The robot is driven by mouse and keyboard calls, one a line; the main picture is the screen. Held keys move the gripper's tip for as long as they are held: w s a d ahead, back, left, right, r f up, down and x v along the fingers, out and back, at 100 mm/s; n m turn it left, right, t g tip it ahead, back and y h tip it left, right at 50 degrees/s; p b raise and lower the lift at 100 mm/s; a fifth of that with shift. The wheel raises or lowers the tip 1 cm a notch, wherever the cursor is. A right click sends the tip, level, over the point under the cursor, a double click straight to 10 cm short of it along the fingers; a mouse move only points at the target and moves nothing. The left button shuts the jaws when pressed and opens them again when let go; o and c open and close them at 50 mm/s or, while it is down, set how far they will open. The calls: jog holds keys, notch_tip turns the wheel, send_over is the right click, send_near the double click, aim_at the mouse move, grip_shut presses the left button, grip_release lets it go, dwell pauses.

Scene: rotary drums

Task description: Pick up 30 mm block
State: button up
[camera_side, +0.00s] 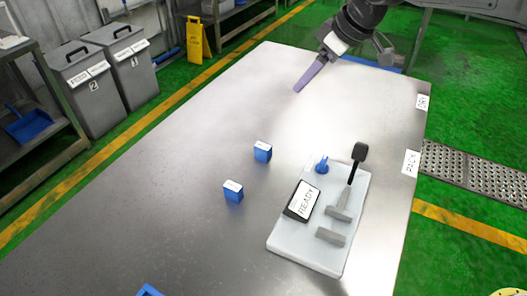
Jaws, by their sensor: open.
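Two small blue blocks with white tops stand on the grey metal table (150,200). One blue block (263,152) is near the middle of the table, and the other blue block (233,192) is nearer and to its left. Marks on their tops are too small to read, so I cannot tell which is the 30 mm block. My gripper (306,78) is at the top of the view, with its purple fingers pointing down and left. It is open, well beyond both blocks and touching neither.
A white tray (282,250) right of the blocks holds a dark "READY" sign (302,200), a small blue piece (322,165), a black-ended tool (359,155) and grey bars. A blue item (149,290) shows at the bottom edge. The table's left and far middle are clear.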

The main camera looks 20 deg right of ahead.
jog(key=g, duration=0.2)
send_near(264, 147)
jog(key=shift+n, duration=0.4)
jog(key=x, duration=0.5)
jog(key=shift+w, duration=0.15)
jog(key=shift+x, duration=2.95)
grip_shut()
